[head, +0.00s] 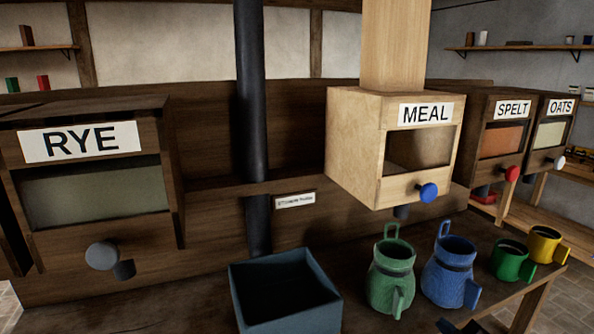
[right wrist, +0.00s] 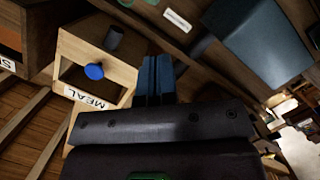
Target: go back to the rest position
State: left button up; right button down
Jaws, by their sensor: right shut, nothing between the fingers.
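My right gripper (head: 460,327) only just shows at the bottom edge of the head view, dark and below the blue jug. In the right wrist view its two fingers (right wrist: 156,78) are together, with nothing between them. They stand out in front of the light wooden MEAL bin (right wrist: 75,45), which appears turned over in that view. My left gripper is in neither view.
The MEAL bin (head: 352,150) has a blue knob (head: 428,192). Below stand a green jug (head: 390,280), a blue jug (head: 449,275), a green mug (head: 510,262) and a yellow mug (head: 543,245). A blue-grey open box (head: 285,305) stands left of them. The RYE bin (head: 90,240) is far left.

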jog(key=s+a+f+m+g+h, duration=0.1)
jog(key=s+f+m+g, duration=0.1)
jog(key=s+f+m, duration=0.3)
jog(key=s+a+f+m+g+h, duration=0.1)
jog(key=s+f+m, duration=0.4)
jog(key=s+f, duration=0.8)
jog(key=s+h, duration=0.1)
jog(key=s, duration=0.2)
jog(key=shift+a+g+h, duration=0.3)
jog(key=shift+a+g, duration=0.05)
jog(key=shift+g, duration=0.05)
jog(key=shift+w, duration=0.1)
